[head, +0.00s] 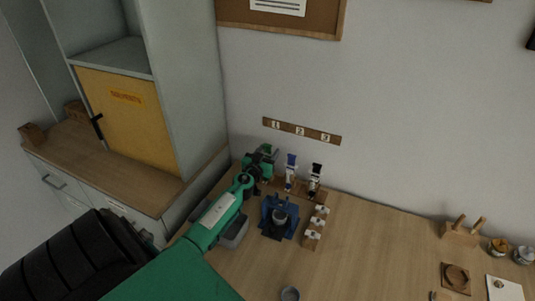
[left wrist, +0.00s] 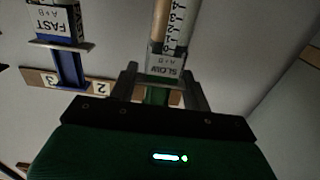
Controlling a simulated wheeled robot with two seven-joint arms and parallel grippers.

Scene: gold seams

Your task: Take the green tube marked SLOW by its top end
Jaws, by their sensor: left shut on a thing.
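The green tube marked SLOW (left wrist: 165,66) shows upside down in the left wrist view, with a white label, a scale and a green end part (left wrist: 157,96). My left gripper (left wrist: 160,85) is shut on that green top end, one finger on each side. In the head view my left gripper (head: 262,165) is at the left end of the row of tubes and mostly hides the SLOW tube. The blue tube marked FAST (left wrist: 66,40) stands beside it, apart from my fingers; a blue-topped tube (head: 291,170) shows in the head view. My right gripper is out of view.
A black-topped tube (head: 315,178) stands to the right. A blue device (head: 272,220) and a wooden holder with white pieces (head: 315,230) are in front. A numbered strip (head: 301,131) is on the wall. The table (head: 375,245) is clear right of centre.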

